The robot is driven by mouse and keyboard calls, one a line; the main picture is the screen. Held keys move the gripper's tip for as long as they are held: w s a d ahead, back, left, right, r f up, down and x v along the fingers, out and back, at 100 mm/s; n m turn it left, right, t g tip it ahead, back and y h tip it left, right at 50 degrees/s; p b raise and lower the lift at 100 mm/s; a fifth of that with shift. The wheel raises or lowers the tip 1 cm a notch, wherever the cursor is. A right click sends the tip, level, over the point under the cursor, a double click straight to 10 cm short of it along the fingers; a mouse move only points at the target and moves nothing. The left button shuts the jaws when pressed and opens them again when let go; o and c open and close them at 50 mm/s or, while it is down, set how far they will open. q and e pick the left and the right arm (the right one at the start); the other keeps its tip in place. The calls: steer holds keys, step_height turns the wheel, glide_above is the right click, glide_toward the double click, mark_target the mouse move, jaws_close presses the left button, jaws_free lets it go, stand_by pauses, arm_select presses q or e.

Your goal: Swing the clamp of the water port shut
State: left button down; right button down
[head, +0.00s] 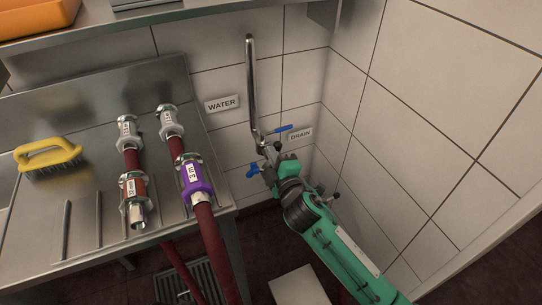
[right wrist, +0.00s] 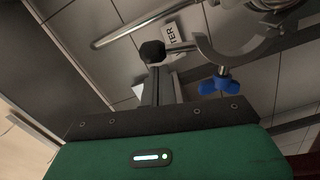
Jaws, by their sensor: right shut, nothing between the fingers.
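The water port is at the foot of the steel pipe (head: 251,90) beside the WATER sign, largely hidden by my right gripper in the head view. In the right wrist view its steel clamp (right wrist: 242,53) shows as a curved half ring, apparently hanging open below the round port end (right wrist: 272,5). A blue wing nut (right wrist: 220,82) sits at the clamp's side; in the head view it shows left of my gripper (head: 253,171). My right gripper (head: 279,160) is shut and empty, close beside the clamp; contact cannot be told. My left gripper is out of view.
A yellow brush (head: 48,155) lies there too. Tiled walls close the corner.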

steer(key=shift+d, duration=0.1)
